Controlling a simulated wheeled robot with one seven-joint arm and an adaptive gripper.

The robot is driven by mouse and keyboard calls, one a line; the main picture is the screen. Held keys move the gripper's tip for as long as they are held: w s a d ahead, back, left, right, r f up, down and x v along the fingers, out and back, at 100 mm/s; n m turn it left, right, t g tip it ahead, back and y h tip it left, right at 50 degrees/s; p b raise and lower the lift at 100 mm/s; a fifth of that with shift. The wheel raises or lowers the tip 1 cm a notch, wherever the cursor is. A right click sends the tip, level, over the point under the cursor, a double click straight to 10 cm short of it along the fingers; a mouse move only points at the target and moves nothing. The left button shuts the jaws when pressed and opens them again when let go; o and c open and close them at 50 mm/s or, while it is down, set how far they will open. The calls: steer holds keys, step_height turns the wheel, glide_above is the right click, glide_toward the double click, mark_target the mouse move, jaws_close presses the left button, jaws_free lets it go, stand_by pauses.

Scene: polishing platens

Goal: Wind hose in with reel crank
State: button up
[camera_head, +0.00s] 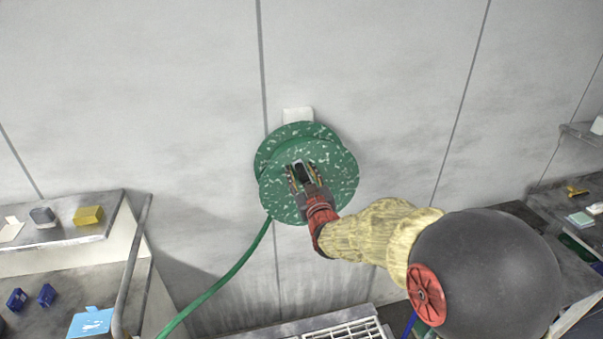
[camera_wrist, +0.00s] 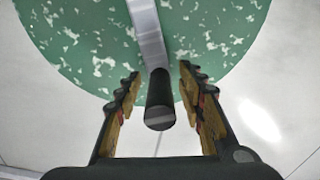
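A green speckled hose reel (camera_head: 330,168) is mounted on the wall on a white bracket (camera_head: 298,114). A green hose (camera_head: 222,281) hangs from its lower left side and runs down out of view. In the wrist view the reel face (camera_wrist: 85,45) fills the top, with a grey crank arm (camera_wrist: 148,30) across it and a black crank handle (camera_wrist: 159,95) pointing toward me. My gripper (camera_wrist: 158,88) is open, with one finger on each side of the handle and a visible gap to both. In the head view my gripper (camera_head: 300,177) is in front of the reel and hides its middle.
A shelf (camera_head: 75,232) at left holds a grey block (camera_head: 43,217) and a yellow block (camera_head: 88,215). A pale blue box (camera_head: 90,323) and small dark blue boxes stand below. A white grate (camera_head: 345,333) is at bottom centre. Shelves with small items are at right. The wall around the reel is clear.

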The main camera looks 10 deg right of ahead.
steer(key=shift+c, duration=0.2)
jaws_close()
stand_by(0.3)
stand_by(0.4)
